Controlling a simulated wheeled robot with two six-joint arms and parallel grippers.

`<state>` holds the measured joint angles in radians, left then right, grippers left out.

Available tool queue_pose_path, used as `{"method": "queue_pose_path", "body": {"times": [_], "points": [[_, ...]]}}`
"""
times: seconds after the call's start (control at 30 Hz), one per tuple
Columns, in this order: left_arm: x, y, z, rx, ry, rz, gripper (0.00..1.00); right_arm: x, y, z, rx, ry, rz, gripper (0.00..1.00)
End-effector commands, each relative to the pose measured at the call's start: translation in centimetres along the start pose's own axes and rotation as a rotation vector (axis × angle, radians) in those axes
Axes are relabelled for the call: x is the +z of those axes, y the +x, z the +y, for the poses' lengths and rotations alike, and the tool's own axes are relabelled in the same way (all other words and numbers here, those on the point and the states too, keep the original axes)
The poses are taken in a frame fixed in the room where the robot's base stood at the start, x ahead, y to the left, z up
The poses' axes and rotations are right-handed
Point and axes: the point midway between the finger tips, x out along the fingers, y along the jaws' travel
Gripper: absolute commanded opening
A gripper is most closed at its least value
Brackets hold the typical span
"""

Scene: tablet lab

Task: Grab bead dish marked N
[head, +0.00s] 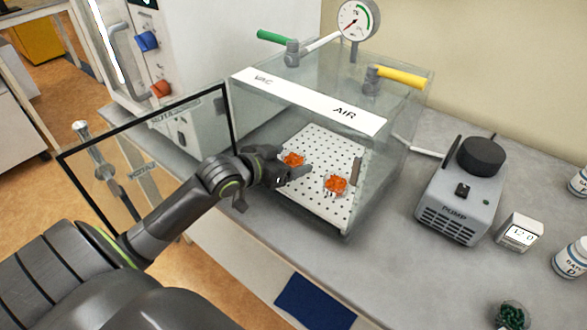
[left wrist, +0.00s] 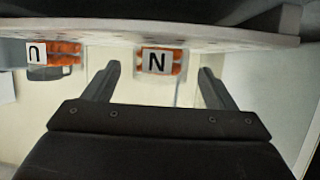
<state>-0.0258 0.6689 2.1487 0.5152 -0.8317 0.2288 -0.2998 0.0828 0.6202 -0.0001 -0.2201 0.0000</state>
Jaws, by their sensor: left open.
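The bead dish marked N (head: 293,159) is a small clear dish of orange beads on the white perforated shelf (head: 318,141) inside the clear chamber. In the left wrist view, which looks upside down, its N label (left wrist: 157,62) faces me near the middle. My left gripper (head: 290,165) is open at the chamber's open side, its fingers toward this dish. In the wrist view the fingers (left wrist: 157,80) lie either side of the label, with nothing gripped. A second orange-bead dish (head: 336,185) stands nearer the front; its label (left wrist: 37,52) looks like an inverted U. My right gripper is out of view.
The chamber's framed glass door (head: 105,200) stands open at the left, beside my arm. The chamber's roof (head: 335,75) and clear walls enclose the shelf. A pump (head: 461,195), a small display (head: 518,233) and a green-bead dish (head: 512,315) stand to the right.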

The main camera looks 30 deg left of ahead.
Motion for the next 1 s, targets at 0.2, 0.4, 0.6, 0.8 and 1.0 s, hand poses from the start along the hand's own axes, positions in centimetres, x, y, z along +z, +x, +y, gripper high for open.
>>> {"method": "queue_pose_path", "body": {"times": [0.2,0.4,0.6,0.8,1.0], "points": [[-0.04,0.34,0.01,0.0,0.0,-0.001,0.78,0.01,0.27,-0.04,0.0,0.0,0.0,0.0],[-0.05,0.31,0.01,0.0,0.001,-0.001,0.68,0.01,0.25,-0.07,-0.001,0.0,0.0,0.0],[-0.05,0.31,0.01,0.0,0.001,0.0,0.42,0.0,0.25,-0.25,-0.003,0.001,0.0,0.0],[-0.07,0.3,0.02,0.0,0.001,0.0,0.29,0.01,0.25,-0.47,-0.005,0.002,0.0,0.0],[-0.2,0.29,-0.03,0.0,0.001,0.0,0.29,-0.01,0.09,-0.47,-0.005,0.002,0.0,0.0]]}}
